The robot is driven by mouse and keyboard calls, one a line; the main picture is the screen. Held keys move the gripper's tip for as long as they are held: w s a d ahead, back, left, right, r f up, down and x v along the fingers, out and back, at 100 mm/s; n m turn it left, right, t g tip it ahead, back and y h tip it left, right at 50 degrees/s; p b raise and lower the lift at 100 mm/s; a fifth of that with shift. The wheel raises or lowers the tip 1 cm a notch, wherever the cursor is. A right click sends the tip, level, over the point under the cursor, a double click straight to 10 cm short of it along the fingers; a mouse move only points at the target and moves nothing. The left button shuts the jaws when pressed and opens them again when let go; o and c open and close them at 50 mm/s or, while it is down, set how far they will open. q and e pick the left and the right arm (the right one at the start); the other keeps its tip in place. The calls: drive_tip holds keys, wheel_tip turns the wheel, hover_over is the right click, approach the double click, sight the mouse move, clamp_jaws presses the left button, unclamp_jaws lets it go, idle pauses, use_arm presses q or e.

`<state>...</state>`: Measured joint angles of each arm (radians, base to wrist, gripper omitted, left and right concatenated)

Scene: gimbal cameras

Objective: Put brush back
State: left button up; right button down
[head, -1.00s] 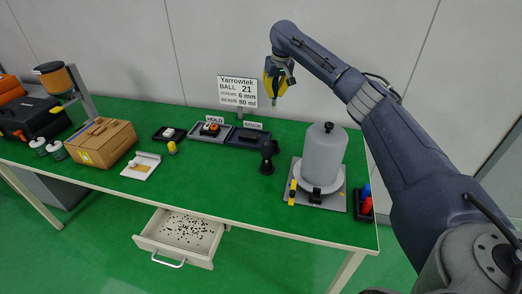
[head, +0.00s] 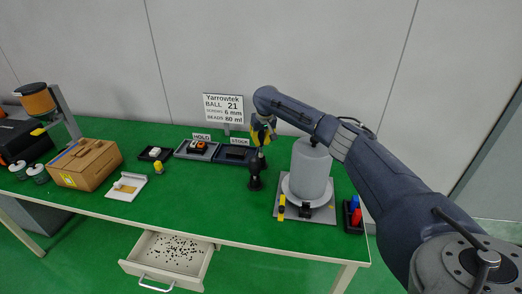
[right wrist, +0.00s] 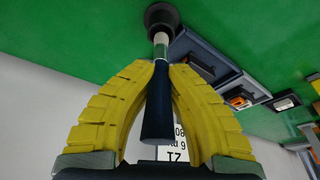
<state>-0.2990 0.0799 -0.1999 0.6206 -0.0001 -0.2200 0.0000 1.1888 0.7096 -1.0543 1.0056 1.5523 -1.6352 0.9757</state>
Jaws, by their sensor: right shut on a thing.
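My right gripper (head: 261,138) is low over the table, just above the black stand (head: 255,181). In the right wrist view its yellow fingers (right wrist: 160,70) are shut on the brush (right wrist: 157,105), around the dark handle near the pale ferrule. The brush's far end meets the round dark top of the stand (right wrist: 161,17). Its bristles are hidden, and I cannot tell how deep they sit. My left gripper is not in view.
The HOLD tray (head: 187,155) and a second dark tray (head: 229,157) lie left of the stand. A grey cylinder (head: 311,170) stands close on the right. A drawer (head: 150,240) with dark beads is open below the table. A sign (head: 223,109) stands behind.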

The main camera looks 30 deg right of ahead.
sight(261, 147)
drive_tip(key=shift+f, duration=2.35)
drive_tip(key=shift+f, duration=0.15)
drive_tip(key=c, duration=1.4)
unclamp_jaws()
drive_tip(key=shift+c, duration=0.2)
drive_tip(key=v, duration=1.2)
